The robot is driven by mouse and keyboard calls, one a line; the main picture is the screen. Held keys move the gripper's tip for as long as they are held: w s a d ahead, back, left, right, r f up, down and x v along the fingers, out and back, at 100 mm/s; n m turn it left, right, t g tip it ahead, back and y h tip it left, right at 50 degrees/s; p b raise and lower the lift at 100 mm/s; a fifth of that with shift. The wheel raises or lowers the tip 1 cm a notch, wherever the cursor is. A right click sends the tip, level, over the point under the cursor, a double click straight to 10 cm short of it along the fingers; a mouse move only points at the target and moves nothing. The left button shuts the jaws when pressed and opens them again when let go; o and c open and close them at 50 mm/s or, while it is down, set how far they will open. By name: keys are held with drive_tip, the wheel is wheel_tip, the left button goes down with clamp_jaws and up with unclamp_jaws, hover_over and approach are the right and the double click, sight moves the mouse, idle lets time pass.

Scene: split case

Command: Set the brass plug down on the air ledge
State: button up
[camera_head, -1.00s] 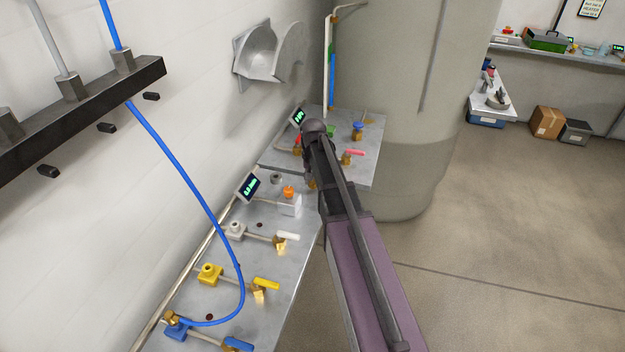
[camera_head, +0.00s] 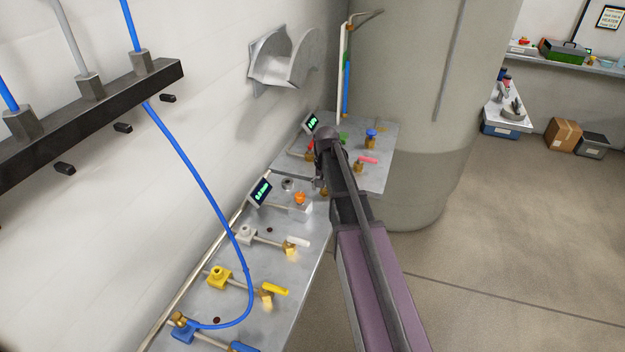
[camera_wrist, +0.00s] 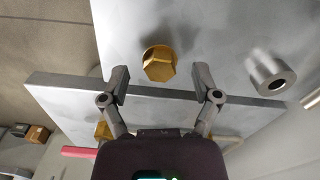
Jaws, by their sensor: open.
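The brass plug (camera_wrist: 158,64) is a hexagonal brass piece on the bare grey top of the near ledge (camera_wrist: 215,35), close to its edge. My gripper (camera_wrist: 163,76) is open in the wrist view, one finger on each side of the plug's near end, with gaps showing on both sides. In the head view my gripper (camera_head: 319,184) is at the far end of the near ledge (camera_head: 290,268), mostly behind my own arm. The plug is hard to make out there. I cannot tell which ledge is the air ledge.
A grey collar (camera_wrist: 270,74) stands to the right of the plug. The far ledge (camera_head: 377,178) carries several valves, one with a pink handle (camera_head: 368,160). White, yellow (camera_head: 220,277) and blue fittings line the near ledge. A blue hose (camera_head: 203,195) loops down to it.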

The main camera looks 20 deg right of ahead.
drive_tip(key=shift+r, duration=0.15)
wheel_tip(320, 180, up, 8)
drive_tip(key=p, duration=0.8)
drive_tip(key=w+a+m, duration=0.1)
drive_tip(key=w+a, duration=0.1)
drive_tip(key=a, duration=0.1)
drive_tip(key=w+a+f+m+b, duration=0.1)
drive_tip(key=w+a, duration=0.2)
drive_tip(key=w+a+f+m+b, duration=0.1)
drive_tip(key=w+a+m, duration=0.1)
drive_tip(key=a, duration=0.1)
drive_tip(key=shift+w+a+f, duration=0.1)
drive_tip(key=shift+w+f, duration=0.1)
drive_tip(key=shift+w, duration=0.05)
drive_tip(key=shift+w+a+f+m, duration=0.1)
drive_tip(key=shift+w+a+m, duration=0.3)
drive_tip(key=shift+a, duration=0.3)
